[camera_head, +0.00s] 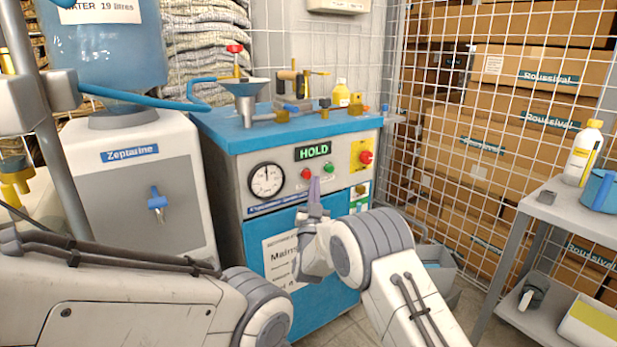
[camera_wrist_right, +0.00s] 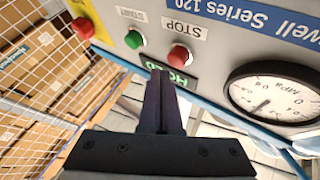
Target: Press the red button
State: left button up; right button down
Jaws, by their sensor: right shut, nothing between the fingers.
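A red button (camera_head: 306,173) sits on the grey front panel of the blue-topped machine, left of a green button (camera_head: 329,168). In the right wrist view, where the panel looks upside down, the red button (camera_wrist_right: 178,55) is labelled STOP, with the green button (camera_wrist_right: 133,39) labelled START. A larger red knob (camera_head: 366,157) on a yellow plate is further right; it also shows in the wrist view (camera_wrist_right: 83,28). My right gripper (camera_head: 314,188) is shut and empty in front of the panel, near the STOP button. I cannot tell any contact. My left gripper is out of view.
A pressure gauge (camera_head: 266,180) and a HOLD display (camera_head: 313,152) share the panel. A funnel (camera_head: 246,90) and tools stand on the blue top. A grey cabinet (camera_head: 145,185) is at left, a grey trolley (camera_head: 560,208) at right, a wire fence (camera_head: 430,100) behind.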

jog(key=shift+w+a+b, duration=0.25)
jog(key=shift+w+b, duration=0.1)
jog(key=shift+w+a+b, duration=0.25)
jog(key=shift+w+b, duration=0.1)
dwell(0.9)
dwell(0.3)
jog(key=shift+s+d, duration=0.5)
jog(key=shift+s, duration=0.2)
jog(key=shift+s+d, duration=0.75)
jog(key=shift+s, duration=0.3)
jog(key=shift+s+d, duration=0.75)
jog(key=shift+s, duration=0.25)
